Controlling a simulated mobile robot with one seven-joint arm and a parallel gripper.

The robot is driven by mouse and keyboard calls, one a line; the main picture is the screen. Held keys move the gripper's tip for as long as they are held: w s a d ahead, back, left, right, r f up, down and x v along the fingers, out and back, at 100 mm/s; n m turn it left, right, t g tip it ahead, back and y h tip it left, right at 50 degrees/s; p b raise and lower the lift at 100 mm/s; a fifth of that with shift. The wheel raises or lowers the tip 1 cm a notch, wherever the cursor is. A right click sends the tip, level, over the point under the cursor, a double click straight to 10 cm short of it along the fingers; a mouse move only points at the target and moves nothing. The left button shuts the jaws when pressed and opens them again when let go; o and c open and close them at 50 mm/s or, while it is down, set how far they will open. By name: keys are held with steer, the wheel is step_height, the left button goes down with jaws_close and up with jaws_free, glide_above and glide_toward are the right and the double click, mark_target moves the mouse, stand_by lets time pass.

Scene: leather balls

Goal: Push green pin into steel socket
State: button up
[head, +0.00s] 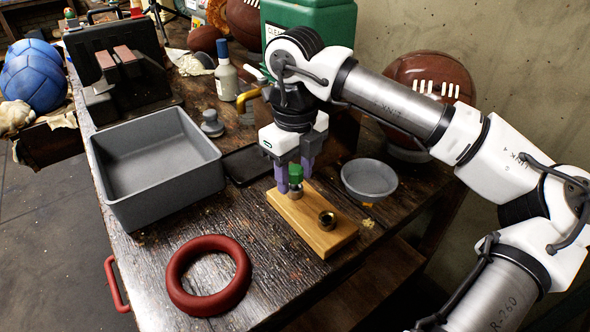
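The green pin (296,173) stands upright between the two purple fingers of my gripper (295,174). The fingers sit close against its sides, and the gripper looks shut on it. The pin is directly over the steel socket (295,193) at the far-left end of a wooden block (310,230). Its lower end meets or sits in the socket's mouth; how deep it is I cannot tell. A second, brass-coloured socket (327,220) with an empty dark hole is nearer the block's front end.
A grey open bin (157,170) stands left of the block. A red ring (208,275) lies in front. A round grey dish (369,179) is to the right, and a dark flat tray (246,163) behind left. A bottle (227,80) and a leather ball (430,85) stand farther back.

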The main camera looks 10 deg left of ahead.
steer(key=shift+o, duration=0.6)
